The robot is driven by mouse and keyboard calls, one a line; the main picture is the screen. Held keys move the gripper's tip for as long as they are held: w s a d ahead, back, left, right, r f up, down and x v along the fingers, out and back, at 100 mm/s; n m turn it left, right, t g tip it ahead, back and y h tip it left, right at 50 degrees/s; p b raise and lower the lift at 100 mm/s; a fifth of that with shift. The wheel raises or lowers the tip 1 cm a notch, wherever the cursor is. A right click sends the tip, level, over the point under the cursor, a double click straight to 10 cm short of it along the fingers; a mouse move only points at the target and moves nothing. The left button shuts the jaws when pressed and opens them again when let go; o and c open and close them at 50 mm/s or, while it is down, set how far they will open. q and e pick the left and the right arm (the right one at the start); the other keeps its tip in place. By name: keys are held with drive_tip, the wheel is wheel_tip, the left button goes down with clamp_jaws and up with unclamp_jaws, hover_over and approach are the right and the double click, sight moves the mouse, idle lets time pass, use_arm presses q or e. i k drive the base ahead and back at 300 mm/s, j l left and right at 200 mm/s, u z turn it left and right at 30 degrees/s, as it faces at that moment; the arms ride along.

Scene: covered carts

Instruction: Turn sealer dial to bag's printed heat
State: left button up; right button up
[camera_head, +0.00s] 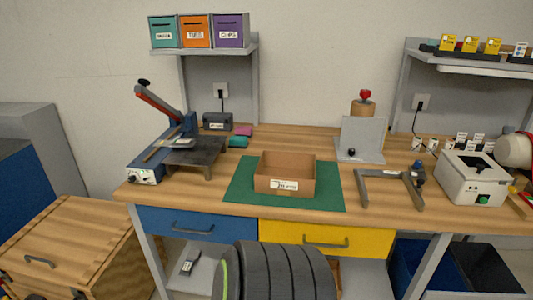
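The blue sealer (150,168) stands at the left end of the wooden bench, with its red-and-grey lever arm (158,101) raised. A pale control panel (143,177) is on its front end; the dial and its markings are too small to read. A dark grey platform (195,158) adjoins the sealer, with a small pale item (183,143) on it; I cannot tell whether this is the bag. No printed heat value is legible. Neither of my grippers is in view.
An open cardboard box (258,172) with a label sits on the green mat (236,192). A grey frame (364,190) and a white machine (474,188) with a green knob stand to the right. Below are blue (190,223) and yellow (290,233) drawers. A wooden chest (62,240) stands left.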

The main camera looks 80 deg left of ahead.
sight(132, 179)
drive_tip(key=u, duration=3.7)
